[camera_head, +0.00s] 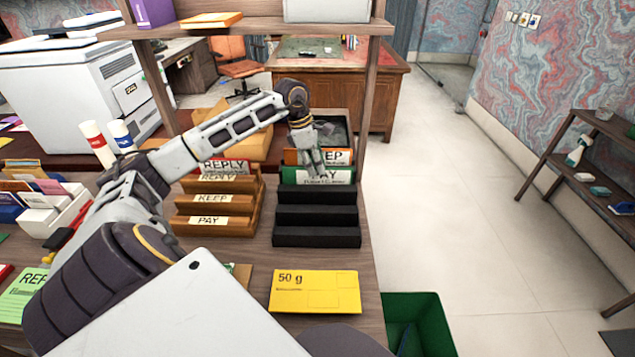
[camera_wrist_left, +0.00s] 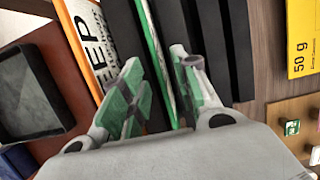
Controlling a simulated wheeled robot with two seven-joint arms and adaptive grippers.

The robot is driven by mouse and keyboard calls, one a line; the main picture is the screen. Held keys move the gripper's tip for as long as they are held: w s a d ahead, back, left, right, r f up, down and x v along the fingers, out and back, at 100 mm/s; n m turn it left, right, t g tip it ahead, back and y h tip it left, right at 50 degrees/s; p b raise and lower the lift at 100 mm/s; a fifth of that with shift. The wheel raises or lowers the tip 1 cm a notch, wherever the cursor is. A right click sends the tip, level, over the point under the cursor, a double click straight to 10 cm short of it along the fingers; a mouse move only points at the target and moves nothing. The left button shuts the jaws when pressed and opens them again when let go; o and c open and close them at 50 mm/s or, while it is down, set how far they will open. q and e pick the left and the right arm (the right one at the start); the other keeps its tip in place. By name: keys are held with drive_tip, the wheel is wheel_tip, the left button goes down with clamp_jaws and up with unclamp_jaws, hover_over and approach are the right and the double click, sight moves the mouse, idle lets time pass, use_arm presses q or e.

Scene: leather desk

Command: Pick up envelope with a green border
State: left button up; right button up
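The green-bordered envelope (camera_head: 317,176), marked PAY, stands in the black stepped rack (camera_head: 317,238), behind its front slots. In the left wrist view the envelope (camera_wrist_left: 157,60) shows edge-on as a thin strip with green edges. My left gripper (camera_head: 312,165) is above the rack, pointing down at this envelope. In the left wrist view its fingers (camera_wrist_left: 160,75) are apart, one on each side of the envelope. I cannot tell whether either finger touches it. An orange-bordered envelope (camera_head: 335,157) stands just behind; it also shows in the left wrist view (camera_wrist_left: 92,42). My right gripper is not in view.
A wooden stepped rack (camera_head: 215,215) with REPLY, KEEP and PAY labels stands to the left. A yellow 50 g envelope (camera_head: 315,291) lies on the desk in front. A green bin (camera_head: 425,325) is at the lower right. A shelf post (camera_head: 368,95) rises close right of my gripper.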

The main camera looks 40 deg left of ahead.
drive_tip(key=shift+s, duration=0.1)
use_arm(q)
drive_tip(key=c, duration=0.7)
clamp_jaws()
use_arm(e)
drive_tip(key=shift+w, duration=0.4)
use_arm(q)
drive_tip(key=shift+r, duration=0.15)
